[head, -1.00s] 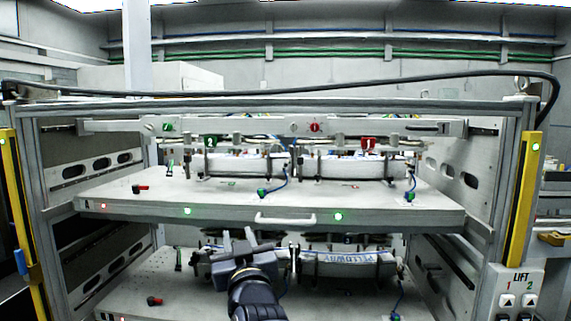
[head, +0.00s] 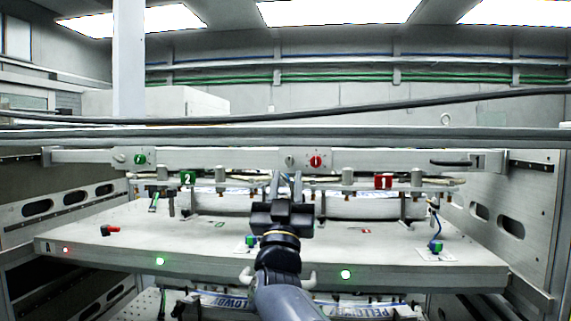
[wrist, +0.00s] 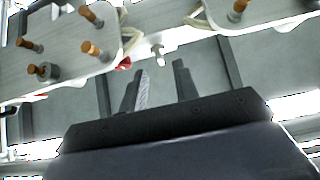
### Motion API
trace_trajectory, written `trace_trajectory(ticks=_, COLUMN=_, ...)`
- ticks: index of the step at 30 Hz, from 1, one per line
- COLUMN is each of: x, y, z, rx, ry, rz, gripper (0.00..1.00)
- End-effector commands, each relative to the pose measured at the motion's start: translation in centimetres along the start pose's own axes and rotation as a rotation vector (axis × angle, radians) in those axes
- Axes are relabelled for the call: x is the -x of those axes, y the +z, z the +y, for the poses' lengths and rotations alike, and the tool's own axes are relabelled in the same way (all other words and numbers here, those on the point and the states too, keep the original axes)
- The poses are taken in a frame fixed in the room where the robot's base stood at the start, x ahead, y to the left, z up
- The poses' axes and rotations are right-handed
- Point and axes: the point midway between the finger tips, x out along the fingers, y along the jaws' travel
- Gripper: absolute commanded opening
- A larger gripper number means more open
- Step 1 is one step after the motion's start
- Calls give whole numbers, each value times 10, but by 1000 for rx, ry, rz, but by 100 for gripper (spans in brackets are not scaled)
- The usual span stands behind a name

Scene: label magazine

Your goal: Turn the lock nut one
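A silver nut-like knob (head: 290,160) sits on the horizontal bar, just left of a red round marker (head: 316,160). A similar silver knob (head: 120,158) sits left of a green round marker (head: 139,159). A red plate (head: 383,182) reads 1 and a green plate (head: 188,178) reads 2. My gripper (head: 286,178) points up and forward below the silver knob by the red marker, apart from it. In the wrist view my gripper (wrist: 157,80) has its fingers apart with nothing between them. A silver knob (wrist: 158,52) shows beyond the fingertips, beside a red part (wrist: 124,62).
Hanging plates with orange-brown pins (wrist: 92,15) flank the fingers in the wrist view. A black handle (head: 450,161) is on the bar's right.

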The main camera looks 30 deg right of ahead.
Motion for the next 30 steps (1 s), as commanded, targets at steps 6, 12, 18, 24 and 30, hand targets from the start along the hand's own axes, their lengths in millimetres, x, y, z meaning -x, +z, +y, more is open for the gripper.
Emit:
trace_trajectory(ticks=6, x=-30, y=0, z=0, rx=1, ry=0, rz=0, gripper=29)
trace_trajectory(ticks=12, x=-37, y=0, z=0, rx=0, ry=-1, rz=0, gripper=29)
trace_trajectory(ticks=18, x=-37, y=0, z=0, rx=0, ry=-1, rz=-1, gripper=29)
trace_trajectory(ticks=24, x=-36, y=0, z=0, rx=0, ry=-1, rz=0, gripper=13)
trace_trajectory(ticks=30, x=-36, y=0, z=0, rx=0, ry=-1, rz=0, gripper=0)
